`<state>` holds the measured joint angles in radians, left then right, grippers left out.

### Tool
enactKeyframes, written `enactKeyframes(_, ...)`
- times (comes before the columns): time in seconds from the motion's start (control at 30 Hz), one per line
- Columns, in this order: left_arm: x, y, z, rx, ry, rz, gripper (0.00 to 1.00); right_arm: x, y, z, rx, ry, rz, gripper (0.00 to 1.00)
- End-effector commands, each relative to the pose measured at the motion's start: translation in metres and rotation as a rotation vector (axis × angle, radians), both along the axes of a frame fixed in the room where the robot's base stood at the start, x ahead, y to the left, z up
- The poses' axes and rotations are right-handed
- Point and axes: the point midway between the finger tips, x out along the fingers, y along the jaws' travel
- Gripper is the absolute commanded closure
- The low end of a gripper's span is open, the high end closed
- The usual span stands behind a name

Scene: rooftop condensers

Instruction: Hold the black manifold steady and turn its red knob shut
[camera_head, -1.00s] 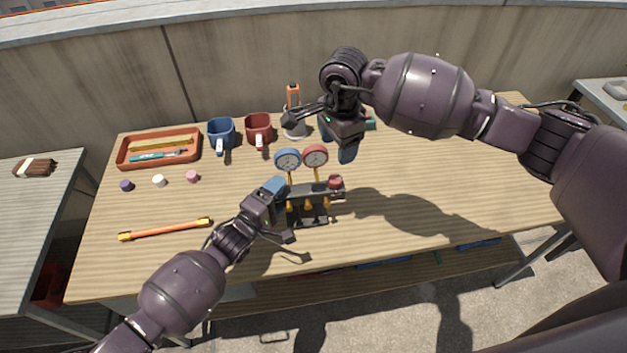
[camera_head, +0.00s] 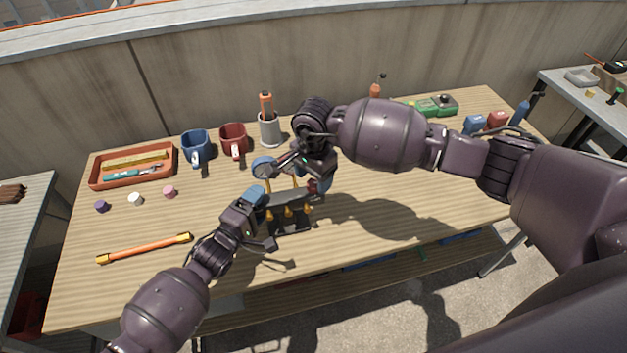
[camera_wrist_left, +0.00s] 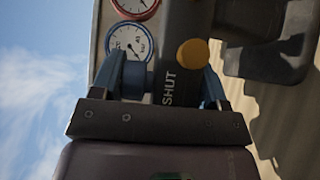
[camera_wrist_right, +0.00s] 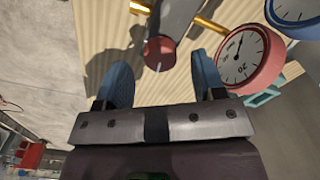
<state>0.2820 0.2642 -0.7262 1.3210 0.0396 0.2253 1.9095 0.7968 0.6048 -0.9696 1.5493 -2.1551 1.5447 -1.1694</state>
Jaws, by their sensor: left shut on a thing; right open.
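The black manifold (camera_head: 292,221) stands on the wooden table, with yellow fittings and two gauges. My left gripper (camera_wrist_left: 172,82) is shut on its body, one blue finger on each side; "SHUT" lettering shows between them. The blue gauge (camera_wrist_left: 128,42) and red gauge (camera_wrist_left: 137,6) stand beside the left finger. The red knob (camera_wrist_right: 159,53), with a white line on its face, shows at the manifold's end in the right wrist view. My right gripper (camera_wrist_right: 160,80) is open, with the knob ahead of and between its fingertips; contact is not visible. In the head view this gripper largely hides the knob.
An orange tray (camera_head: 105,183) lies at the back left, an orange bar (camera_head: 145,248) at the front left. The table's right front is clear.

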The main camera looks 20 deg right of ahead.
Motion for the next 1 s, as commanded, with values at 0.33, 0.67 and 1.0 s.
enactKeyframes(0.33,0.0,0.0,0.0,0.001,0.001,0.0,0.94,0.0,0.0,-0.02,0.0,-0.001,-0.001,0.37)
enactKeyframes(0.67,0.0,0.0,0.0,0.001,0.001,0.0,0.94,0.001,0.0,-0.02,0.0,-0.001,-0.001,0.57)
enactKeyframes(1.0,0.0,0.0,0.0,0.001,0.001,0.0,0.94,0.001,0.0,-0.019,0.0,-0.001,-0.006,0.86)
